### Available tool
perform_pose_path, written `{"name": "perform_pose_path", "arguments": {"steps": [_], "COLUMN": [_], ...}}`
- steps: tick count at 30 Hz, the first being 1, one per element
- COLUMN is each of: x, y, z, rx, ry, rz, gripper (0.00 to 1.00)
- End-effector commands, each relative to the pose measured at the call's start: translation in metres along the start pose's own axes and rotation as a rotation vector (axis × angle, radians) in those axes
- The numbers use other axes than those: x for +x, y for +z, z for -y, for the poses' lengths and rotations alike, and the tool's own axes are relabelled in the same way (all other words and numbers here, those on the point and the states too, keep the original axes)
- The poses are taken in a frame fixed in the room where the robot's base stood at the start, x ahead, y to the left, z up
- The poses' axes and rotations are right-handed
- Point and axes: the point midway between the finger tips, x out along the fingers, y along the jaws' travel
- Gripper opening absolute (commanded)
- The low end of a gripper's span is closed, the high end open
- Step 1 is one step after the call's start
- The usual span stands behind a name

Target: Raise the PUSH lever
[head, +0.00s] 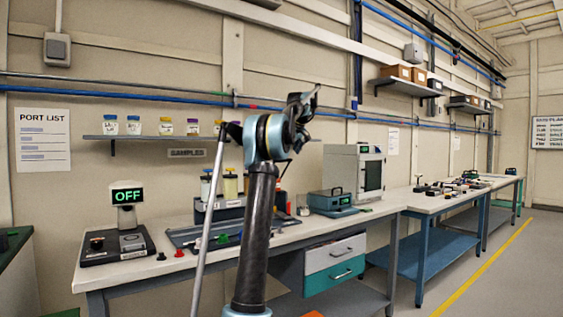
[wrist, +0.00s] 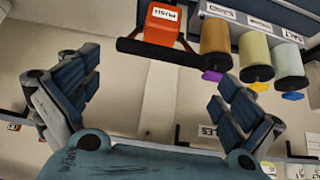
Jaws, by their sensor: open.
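In the wrist view, which looks upside down, the orange PUSH block (wrist: 161,23) is at the top centre with its label readable. A thick black lever bar (wrist: 170,52) crosses in front of it. My gripper (wrist: 158,72) is open and empty, one finger on each side of the picture. The bar appears just above the gap between the fingertips; no contact shows, and the depth between them is unclear. In the head view my gripper (head: 303,103) is raised above the bench, and my arm hides the lever there.
Several coloured containers (wrist: 256,57) stand beside the PUSH block. In the head view a blue-grey box (head: 331,201) and a white cabinet (head: 352,172) stand right of my arm. An OFF display (head: 127,195) is at left. A jar shelf (head: 150,137) runs along the wall.

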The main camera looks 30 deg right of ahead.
Motion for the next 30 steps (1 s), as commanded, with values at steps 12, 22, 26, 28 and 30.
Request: {"name": "perform_pose_path", "arguments": {"steps": [12, 22, 26, 28, 30], "x": [-0.056, -0.060, -0.059, -0.059, -0.059], "y": [-0.001, -0.001, -0.001, -0.001, -0.001], "z": [-0.001, -0.001, -0.001, -0.001, 0.000], "rx": [0.001, 0.000, 0.000, 0.000, 0.000], "ry": [0.001, 0.001, 0.001, 0.001, 0.000], "rz": [-0.001, -0.001, -0.001, -0.001, 0.000], "gripper": [1.00, 1.00, 1.00, 1.00, 1.00]}}
